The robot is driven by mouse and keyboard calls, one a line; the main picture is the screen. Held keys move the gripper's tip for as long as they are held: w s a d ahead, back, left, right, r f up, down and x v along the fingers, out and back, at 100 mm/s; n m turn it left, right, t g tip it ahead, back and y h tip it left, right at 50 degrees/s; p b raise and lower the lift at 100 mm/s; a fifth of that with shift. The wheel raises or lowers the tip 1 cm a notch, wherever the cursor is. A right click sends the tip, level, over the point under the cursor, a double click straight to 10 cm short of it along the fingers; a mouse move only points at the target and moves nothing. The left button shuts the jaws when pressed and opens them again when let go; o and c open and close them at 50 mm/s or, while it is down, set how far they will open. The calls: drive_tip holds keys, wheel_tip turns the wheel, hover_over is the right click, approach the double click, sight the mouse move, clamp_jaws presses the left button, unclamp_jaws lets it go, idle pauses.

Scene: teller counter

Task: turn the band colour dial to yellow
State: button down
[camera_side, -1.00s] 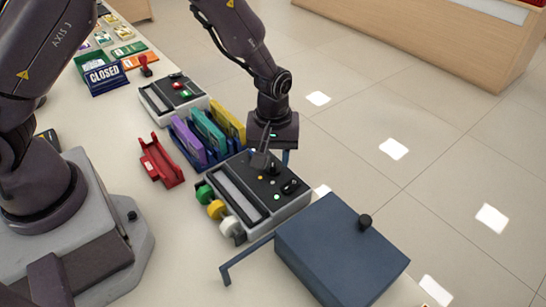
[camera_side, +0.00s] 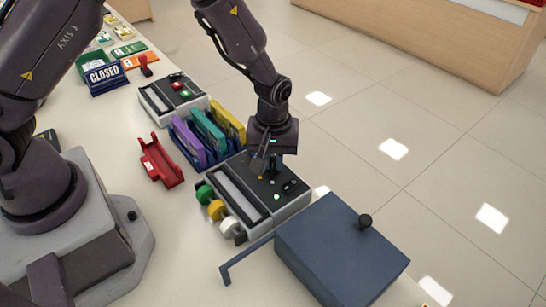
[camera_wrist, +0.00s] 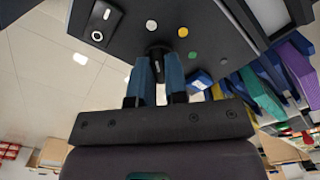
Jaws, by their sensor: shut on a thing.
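The band colour dial (camera_wrist: 157,49) is a small dark knob on the dark top panel of the banding machine (camera_side: 300,203). White (camera_wrist: 151,25), yellow (camera_wrist: 183,32) and green (camera_wrist: 193,55) dots lie around it in the wrist view. My gripper (camera_wrist: 159,63) has its two blue fingers shut on the dial, one on each side. In the side view my gripper (camera_side: 275,165) is over the machine's top and largely hides the dial. I cannot tell which dot the dial points to.
Green, yellow and white rolls (camera_side: 216,209) sit on the machine's near side. A blue box (camera_side: 340,250) with a black knob stands at the right front. Purple, teal and yellow holders (camera_side: 207,134), a red tray (camera_side: 160,161) and another machine (camera_side: 174,97) stand farther back.

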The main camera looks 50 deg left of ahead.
sight(273, 161)
drive_tip(key=m, duration=0.5)
drive_tip(key=shift+m, duration=2.1)
drive_tip(key=c, duration=1.1)
unclamp_jaws()
drive_tip(key=shift+c, duration=0.2)
wheel_tip(273, 161, up, 13)
